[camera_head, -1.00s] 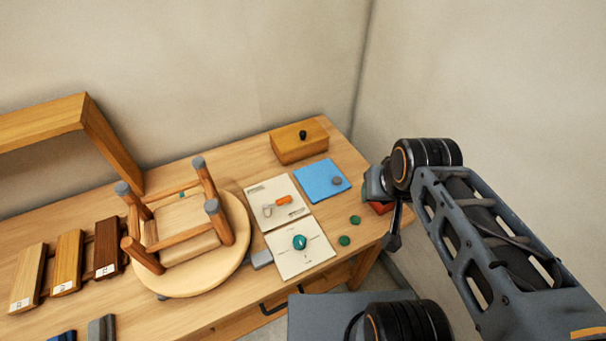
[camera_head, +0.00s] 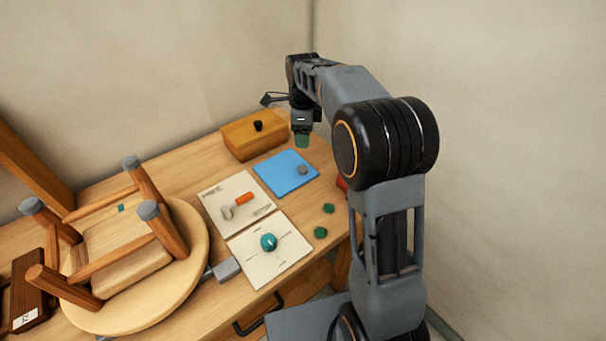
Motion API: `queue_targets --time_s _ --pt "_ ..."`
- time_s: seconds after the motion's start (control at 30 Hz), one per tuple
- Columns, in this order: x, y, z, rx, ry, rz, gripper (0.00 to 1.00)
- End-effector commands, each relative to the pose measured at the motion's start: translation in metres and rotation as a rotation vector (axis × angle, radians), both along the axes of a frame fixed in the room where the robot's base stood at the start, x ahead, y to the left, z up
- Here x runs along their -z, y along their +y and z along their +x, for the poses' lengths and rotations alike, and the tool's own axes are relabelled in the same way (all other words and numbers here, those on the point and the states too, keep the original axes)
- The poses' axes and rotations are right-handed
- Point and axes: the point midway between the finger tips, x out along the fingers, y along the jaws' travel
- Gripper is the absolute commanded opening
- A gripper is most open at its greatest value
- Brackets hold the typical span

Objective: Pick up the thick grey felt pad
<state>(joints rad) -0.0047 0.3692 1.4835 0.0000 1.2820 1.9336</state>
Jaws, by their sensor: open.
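A round grey pad (camera_head: 303,170) lies on the blue mat (camera_head: 277,178) at the back right of the table; its thickness is hard to judge. My gripper (camera_head: 302,141) is open and points down, above and behind the mat in the picture, apart from the pad. An upturned stool (camera_head: 165,262) stands at the left with grey caps on three leg ends; the front left leg end (camera_head: 38,272) shows bare wood.
A wooden box (camera_head: 252,140) with a black knob stands behind the mat. Two printed sheets lie in front, holding an orange item (camera_head: 244,199) and a teal round item (camera_head: 268,242). Two green pads (camera_head: 320,232) lie near the right edge, and a grey block (camera_head: 226,269) beside the stool.

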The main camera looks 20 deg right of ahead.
Motion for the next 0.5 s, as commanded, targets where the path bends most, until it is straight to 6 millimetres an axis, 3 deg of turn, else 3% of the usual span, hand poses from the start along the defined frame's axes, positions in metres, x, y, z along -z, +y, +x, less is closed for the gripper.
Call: queue_targets --time_s 0.3,0.5 --pt "0.057 -0.001 0.003 0.037 0.011 0.000 0.65" --pt "0.081 -0.001 0.004 0.036 0.009 0.000 0.65"
